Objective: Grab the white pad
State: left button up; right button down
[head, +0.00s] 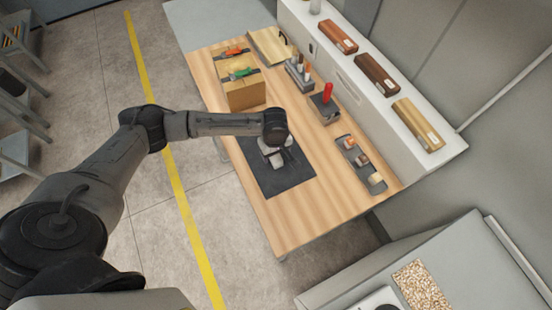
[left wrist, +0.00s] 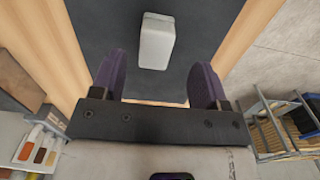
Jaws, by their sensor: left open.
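The white pad (left wrist: 155,42) is a small rounded block on the dark mat (left wrist: 205,25) in the left wrist view. It lies ahead of my left gripper (left wrist: 157,78), roughly centred between the two purple fingers. The fingers are apart, with nothing between them. In the head view my left gripper (head: 277,153) is over the dark mat (head: 283,184) on the wooden table (head: 310,215). There the gripper and arm largely cover the pad, so I cannot make it out clearly. My right gripper is not in view.
A cardboard box (head: 244,95) with orange and green tools stands behind the mat. A red-handled item in a dark holder (head: 323,108) and a grey tray (head: 360,164) stand to the right. A white shelf (head: 350,80) borders the table. The mat's front part is clear.

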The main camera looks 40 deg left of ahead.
aim_at(276, 157)
pick_arm(q)
jog(key=shift+w+f, duration=0.15)
jog(key=shift+f, duration=1.15)
jog(key=shift+w+f, duration=0.1)
jog(key=shift+f, duration=1.15)
jog(key=c, duration=1)
jog(key=shift+r, duration=0.1)
